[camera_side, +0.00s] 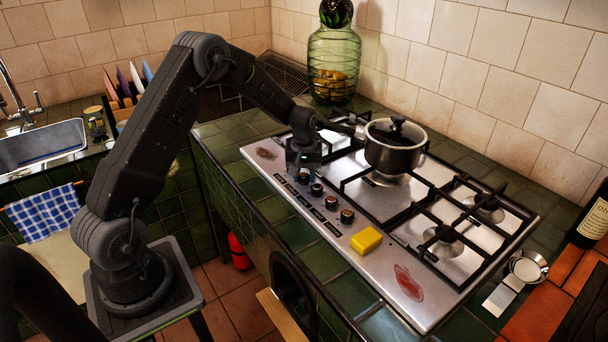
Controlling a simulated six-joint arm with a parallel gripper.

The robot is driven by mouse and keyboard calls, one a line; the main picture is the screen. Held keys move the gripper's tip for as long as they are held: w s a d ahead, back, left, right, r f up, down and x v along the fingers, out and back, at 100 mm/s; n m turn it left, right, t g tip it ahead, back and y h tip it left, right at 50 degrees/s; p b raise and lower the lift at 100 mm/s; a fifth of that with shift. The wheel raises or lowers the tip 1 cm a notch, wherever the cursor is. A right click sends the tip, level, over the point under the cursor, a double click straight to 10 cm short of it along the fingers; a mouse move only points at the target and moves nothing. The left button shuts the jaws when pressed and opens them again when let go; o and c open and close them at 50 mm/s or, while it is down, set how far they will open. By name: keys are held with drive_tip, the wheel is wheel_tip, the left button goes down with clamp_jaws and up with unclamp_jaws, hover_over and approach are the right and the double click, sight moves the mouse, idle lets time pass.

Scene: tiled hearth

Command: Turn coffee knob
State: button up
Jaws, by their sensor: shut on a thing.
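A steel gas stove (386,243) is set in the green tiled counter. A row of dark knobs runs along its front edge, among them a middle knob (331,202) and a knob nearer the yellow sponge (347,216). My gripper (301,173) points down at the far left end of this row. It is shut on a stove knob there; the fingers and the arm's end hide most of that knob, and its turn angle cannot be told. No knob shows a readable coffee label. A lidded pot (391,157) stands on the back burner, right of my gripper.
A yellow sponge (366,240) lies on the stove front, near a red stain (408,283). A green glass jar (334,62) stands behind my gripper. A dark bottle (591,218) and small metal cup (526,269) are at right. A sink (42,145) is at left.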

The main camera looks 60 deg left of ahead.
drive_tip(key=shift+c, duration=0.5)
drive_tip(key=shift+m, duration=0.3)
drive_tip(key=m, duration=0.5)
drive_tip(key=shift+m, duration=0.3)
drive_tip(key=m, duration=0.6)
drive_tip(key=shift+m, duration=0.4)
drive_tip(key=shift+r, duration=0.1)
drive_tip(key=o, duration=0.9)
